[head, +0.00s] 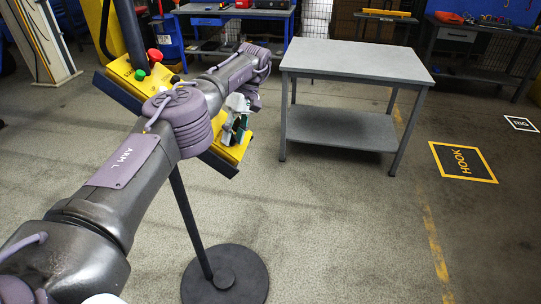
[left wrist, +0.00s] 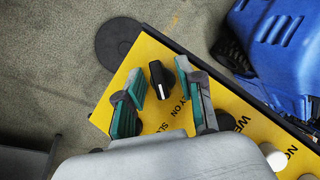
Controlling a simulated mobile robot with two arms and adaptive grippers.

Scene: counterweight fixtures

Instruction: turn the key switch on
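The key switch (left wrist: 160,76) is a black knob with a pale line on its face, on a yellow panel (left wrist: 122,85) with partly covered lettering. My left gripper (left wrist: 159,82) is open, with one teal-padded finger on each side of the knob. Gaps show between the knob and both pads; I cannot tell the depth. In the head view my left gripper (head: 236,121) is at the lower right end of the yellow panel (head: 222,153) and hides the key switch there. My right gripper is not in view.
The panel stands on a post with a round black base (head: 225,280). It also carries a red button (head: 154,55) and a green button (head: 140,75). A grey table (head: 355,62) stands to the right. Open floor lies in front, with a HOOK floor marking (head: 463,162).

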